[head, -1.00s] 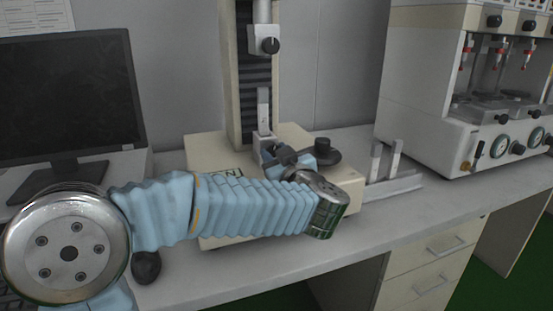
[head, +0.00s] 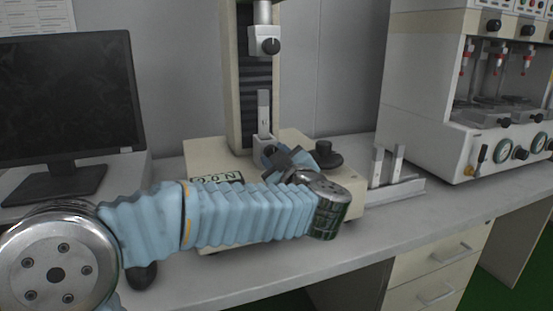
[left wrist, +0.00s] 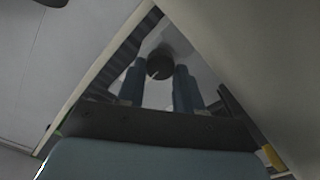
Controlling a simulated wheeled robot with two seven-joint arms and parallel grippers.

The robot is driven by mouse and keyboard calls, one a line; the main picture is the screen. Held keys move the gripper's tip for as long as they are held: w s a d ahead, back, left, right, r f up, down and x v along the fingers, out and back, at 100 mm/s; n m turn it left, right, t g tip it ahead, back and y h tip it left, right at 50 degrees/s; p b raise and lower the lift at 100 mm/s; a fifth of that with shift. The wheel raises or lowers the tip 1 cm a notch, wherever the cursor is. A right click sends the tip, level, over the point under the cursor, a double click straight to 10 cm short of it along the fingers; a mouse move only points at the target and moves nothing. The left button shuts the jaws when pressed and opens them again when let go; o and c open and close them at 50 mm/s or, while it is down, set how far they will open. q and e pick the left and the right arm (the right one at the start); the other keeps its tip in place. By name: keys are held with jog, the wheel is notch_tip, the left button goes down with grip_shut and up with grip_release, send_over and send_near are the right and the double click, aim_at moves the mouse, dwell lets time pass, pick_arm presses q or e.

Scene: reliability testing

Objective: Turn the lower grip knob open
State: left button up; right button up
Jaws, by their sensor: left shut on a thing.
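The testing machine's lower grip (head: 263,146) is a grey metal block below an upright flat plate. My left gripper (head: 272,156) is at its front, partly hiding it. In the left wrist view the dark round lower knob (left wrist: 160,64), with a short pale mark on its face, sits between the tips of the two blue fingers (left wrist: 158,78). The left gripper is shut on this knob. My right gripper is not in view.
The cream machine base (head: 340,192) carries a black round control (head: 327,154) right of my gripper. A metal stand with two upright plates (head: 397,181) is to the right, then a large white apparatus (head: 425,85). A monitor (head: 68,95) stands at left. The front right bench is clear.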

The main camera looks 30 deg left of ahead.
pick_arm(q)
jog(key=o, duration=1)
jog(key=shift+o, duration=0.2)
jog(key=b+v, duration=0.1)
jog(key=v, duration=1.3)
